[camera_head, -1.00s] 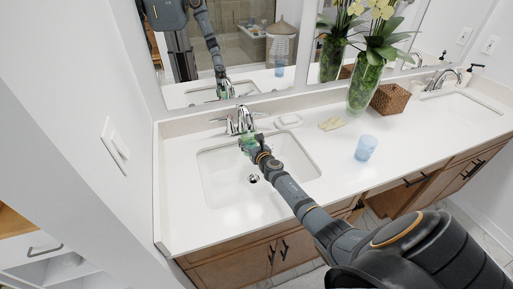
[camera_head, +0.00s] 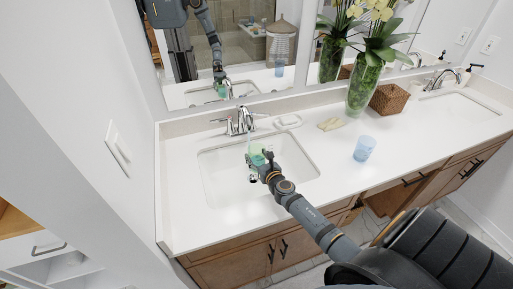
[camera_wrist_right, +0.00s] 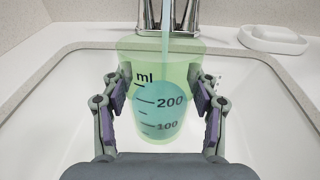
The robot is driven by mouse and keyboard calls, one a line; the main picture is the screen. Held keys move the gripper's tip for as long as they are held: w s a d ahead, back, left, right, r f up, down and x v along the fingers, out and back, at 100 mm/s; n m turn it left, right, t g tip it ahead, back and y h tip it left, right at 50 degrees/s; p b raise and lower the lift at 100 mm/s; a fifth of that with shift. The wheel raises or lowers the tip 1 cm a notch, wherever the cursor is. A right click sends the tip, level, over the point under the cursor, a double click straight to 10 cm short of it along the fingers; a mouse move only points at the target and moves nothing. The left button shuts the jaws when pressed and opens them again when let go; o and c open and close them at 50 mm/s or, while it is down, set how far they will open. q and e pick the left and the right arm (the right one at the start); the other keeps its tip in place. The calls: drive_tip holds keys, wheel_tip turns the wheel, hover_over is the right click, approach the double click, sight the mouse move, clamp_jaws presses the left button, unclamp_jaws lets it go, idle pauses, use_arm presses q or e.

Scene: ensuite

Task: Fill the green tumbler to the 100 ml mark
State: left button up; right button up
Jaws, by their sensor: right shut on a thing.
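The green tumbler (camera_head: 257,159) is over the left sink, just in front of the faucet (camera_head: 243,121). My right gripper (camera_head: 261,163) is shut on it. In the right wrist view the see-through tumbler (camera_wrist_right: 190,68) stands between the two fingers (camera_wrist_right: 160,108), roughly upright. Its black ml scale with 200 and 100 faces me. A stream of water (camera_wrist_right: 166,30) falls into it from above. Blue-tinted water (camera_wrist_right: 160,94) shows behind both numbers; I cannot tell exactly which mark its surface meets. My left gripper is not in view.
A blue cup (camera_head: 365,148) stands on the white counter (camera_head: 340,185), right of the sink (camera_head: 222,187). A soap dish (camera_head: 288,121), a glass vase with orchids (camera_head: 364,90) and a wicker basket (camera_head: 390,99) are along the back. A mirror is behind.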

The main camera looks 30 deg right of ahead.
drive_tip(key=shift+w, duration=0.1)
drive_tip(key=shift+r+p, duration=0.3)
drive_tip(key=shift+p, duration=0.05)
drive_tip(key=s+r+p, duration=0.4)
drive_tip(key=r+p, duration=0.6)
drive_tip(key=shift+a+r, duration=0.15)
drive_tip(key=shift+a, duration=0.3)
